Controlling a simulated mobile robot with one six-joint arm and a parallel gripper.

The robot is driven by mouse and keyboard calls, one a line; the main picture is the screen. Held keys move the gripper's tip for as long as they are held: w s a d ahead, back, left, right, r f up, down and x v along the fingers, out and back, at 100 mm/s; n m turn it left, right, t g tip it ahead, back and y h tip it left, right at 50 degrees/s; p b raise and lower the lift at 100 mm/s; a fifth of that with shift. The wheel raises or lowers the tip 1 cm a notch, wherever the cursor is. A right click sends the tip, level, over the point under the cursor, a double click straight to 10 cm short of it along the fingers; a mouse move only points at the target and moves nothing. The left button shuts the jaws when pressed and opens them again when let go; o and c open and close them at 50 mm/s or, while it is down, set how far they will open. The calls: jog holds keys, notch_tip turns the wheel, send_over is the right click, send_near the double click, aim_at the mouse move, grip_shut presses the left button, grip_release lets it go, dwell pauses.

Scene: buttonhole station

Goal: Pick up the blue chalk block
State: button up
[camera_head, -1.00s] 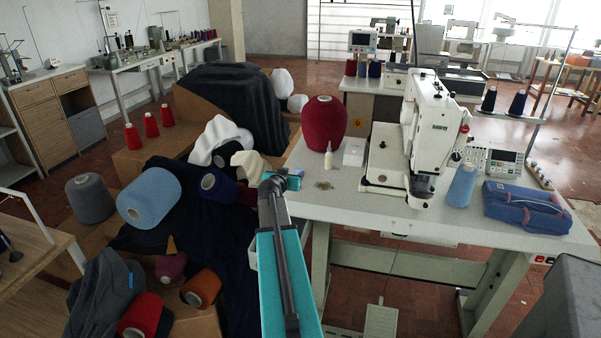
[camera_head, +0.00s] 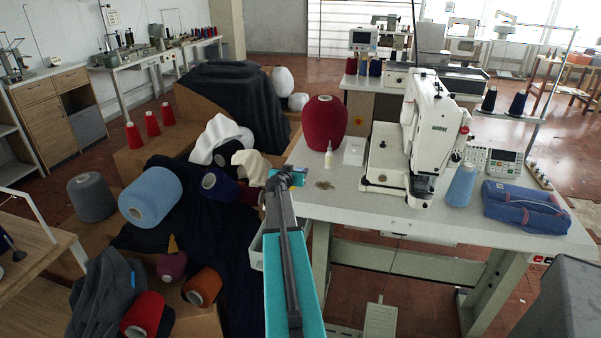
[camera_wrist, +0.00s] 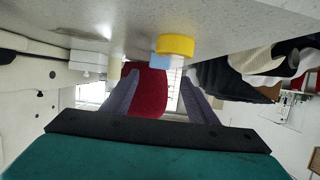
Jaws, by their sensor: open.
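The blue chalk block (camera_wrist: 160,61) shows in the wrist view as a small light-blue piece at the table surface, partly hidden by a yellow round thing (camera_wrist: 175,45). In the wrist view the table is at the top of the picture. My gripper (camera_wrist: 158,88) is open, its two grey fingers apart with nothing held between them. The block is ahead of the fingertips, apart from them. In the head view my gripper (camera_head: 284,180) is at the left edge of the white table (camera_head: 340,200), largely hidden by my arm. I cannot clearly tell the block there.
A big dark red yarn cone (camera_head: 325,124) stands on the table behind the gripper. A small glue bottle (camera_head: 329,158), a white box (camera_head: 354,152) and the sewing machine (camera_head: 432,130) stand farther right. Yarn cones and dark cloth (camera_head: 225,240) fill the left side. The table's front is mostly clear.

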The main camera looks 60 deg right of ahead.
aim_at(299, 169)
jog(key=shift+f+p+x, duration=0.15)
jog(key=shift+p+x, duration=0.35)
jog(key=shift+x, duration=0.8)
jog(key=shift+f+p+x, duration=0.15)
jog(key=shift+p+x, duration=0.35)
jog(key=shift+x, duration=0.85)
jog(key=shift+s+a, duration=0.1)
jog(key=shift+s, duration=0.1)
jog(key=c, duration=1.1)
jog(key=shift+r, duration=0.15)
jog(key=shift+r+b, duration=0.4)
jog(key=shift+r, duration=0.9)
jog(key=shift+s+a+r, duration=0.15)
jog(key=shift+r, duration=0.2)
jog(key=s+a+b, duration=0.1)
jog(key=s+a, duration=0.2)
jog(key=s, duration=0.1)
jog(key=s+a+r+b, duration=0.1)
jog(key=s+a, duration=0.2)
jog(key=a, duration=0.1)
jog(key=s+a+b, duration=0.1)
jog(key=s+a, duration=0.2)
jog(key=s, duration=0.1)
jog(key=shift+s+a+r, duration=0.15)
jog(key=shift+s+r, duration=0.05)
jog(key=shift+s, duration=0.15)
